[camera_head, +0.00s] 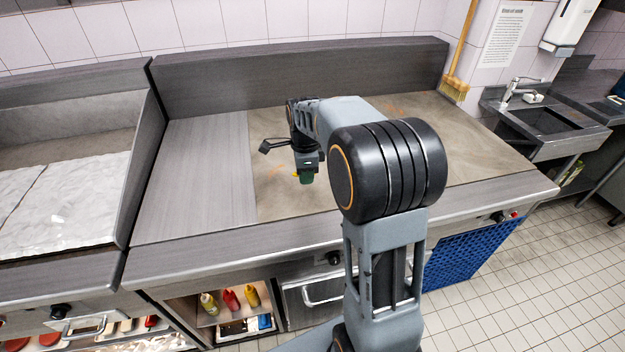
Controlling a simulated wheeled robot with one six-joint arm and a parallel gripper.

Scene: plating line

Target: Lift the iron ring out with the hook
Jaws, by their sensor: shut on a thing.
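My gripper (307,168) points down over the brown worktop surface, left of my arm's large black joint. It is shut on a small dark green thing (307,178), of which only a short piece shows below the jaws. I cannot tell whether this is the hook. A tiny yellow spot (295,174) shows just left of it; what it belongs to is unclear. I cannot make out the iron ring in this view. My arm hides part of the worktop behind and right of the gripper.
The grey panel (200,170) left of the brown surface (450,140) is clear. A raised grey backsplash (300,72) runs behind. A walled basin (70,190) stands at left, a sink (550,122) at right. Bottles (231,301) stand on a shelf below.

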